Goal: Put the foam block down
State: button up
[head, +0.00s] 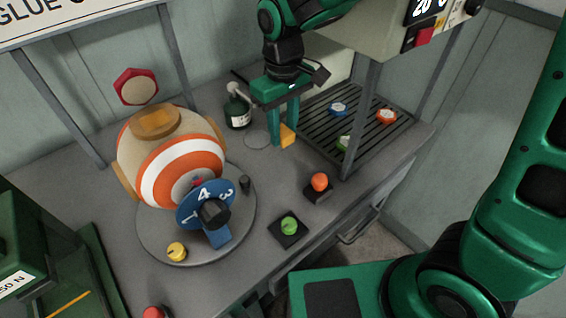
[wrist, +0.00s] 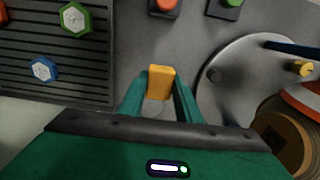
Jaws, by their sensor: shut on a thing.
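The foam block (head: 288,135) is a small yellow-orange block. My gripper (head: 284,140) is shut on it, with the block between the green fingertips. In the head view the gripper points down over the grey worktop, between the ball press and the slatted rack. The wrist view shows the block (wrist: 162,82) held at the tips of both fingers. I cannot tell whether the block touches the worktop (head: 265,185).
A striped orange-white ball (head: 180,171) stands on a round base at left. A dark bottle (head: 237,112) stands just left of my gripper. The slatted rack (head: 318,121) with several coloured pieces is at right. Orange (head: 319,182) and green (head: 289,226) buttons sit in front.

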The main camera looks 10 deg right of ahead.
aim_at(286, 166)
jog(key=shift+w+d, duration=0.15)
jog(key=shift+d, duration=0.2)
jog(key=shift+f, duration=0.4)
jog(key=shift+d+f, duration=0.1)
jog(key=shift+f, duration=4.55)
jog(key=o, duration=1)
jog(key=shift+f, duration=0.1)
jog(key=shift+c, duration=0.2)
notch_tip(286, 166, up, 12)
jog(key=shift+r, duration=0.15)
